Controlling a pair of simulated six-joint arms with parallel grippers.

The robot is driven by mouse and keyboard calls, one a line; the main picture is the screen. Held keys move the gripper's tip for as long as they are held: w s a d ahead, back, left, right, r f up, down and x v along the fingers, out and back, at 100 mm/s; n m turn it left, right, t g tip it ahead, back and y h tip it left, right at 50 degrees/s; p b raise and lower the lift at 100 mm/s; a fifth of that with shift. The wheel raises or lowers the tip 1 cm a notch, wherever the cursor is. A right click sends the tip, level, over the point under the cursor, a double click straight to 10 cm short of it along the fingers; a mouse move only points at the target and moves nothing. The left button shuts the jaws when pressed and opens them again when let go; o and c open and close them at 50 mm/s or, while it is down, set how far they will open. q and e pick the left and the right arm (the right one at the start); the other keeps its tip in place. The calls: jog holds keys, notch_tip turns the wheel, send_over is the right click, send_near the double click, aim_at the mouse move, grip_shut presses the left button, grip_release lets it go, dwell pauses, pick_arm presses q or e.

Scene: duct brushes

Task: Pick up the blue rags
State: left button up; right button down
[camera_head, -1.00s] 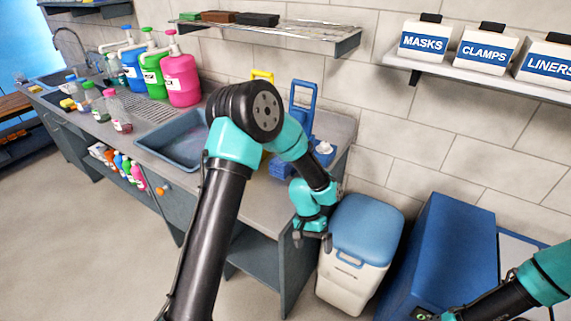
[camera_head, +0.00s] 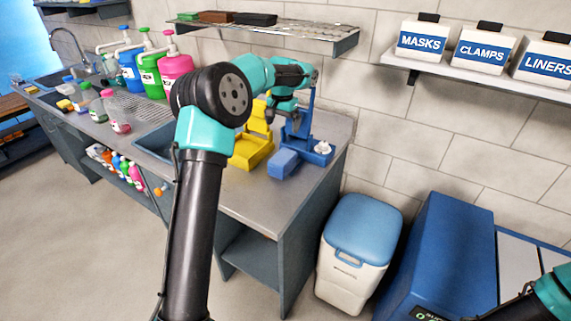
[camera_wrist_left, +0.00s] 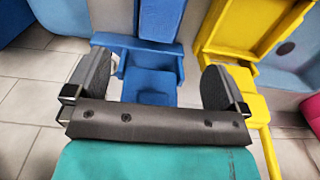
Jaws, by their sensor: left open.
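My left gripper (camera_head: 284,114) is over the right end of the bench, in front of the upright part of a blue stand (camera_head: 313,143). In the left wrist view its two fingers (camera_wrist_left: 158,70) are spread wide and nothing is gripped. A plain blue block (camera_head: 284,163), possibly the folded blue rags, sits at the front left of the stand. In the left wrist view the stand (camera_wrist_left: 158,20) shows beyond and between the fingers; I cannot separate rags from stand there. Only part of my right arm shows at the lower right; its gripper is out of frame.
A yellow stand (camera_head: 251,152) is just left of the blue one, partly behind my arm. A small white item (camera_head: 322,147) rests on the blue stand. A shelf (camera_head: 270,32) hangs above. A white bin with blue lid (camera_head: 362,230) stands beside the bench.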

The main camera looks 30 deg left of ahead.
aim_at(283, 157)
pick_arm(q)
notch_tip(283, 157, down, 12)
jog(key=shift+f, duration=0.15)
dwell(0.6)
jog(key=shift+w+a+f, duration=0.1)
jog(key=shift+w+f, duration=0.05)
jog(key=shift+f, duration=1.15)
jog(key=shift+w+a+f, duration=0.1)
jog(key=shift+f, duration=1.2)
jog(key=c, duration=1.1)
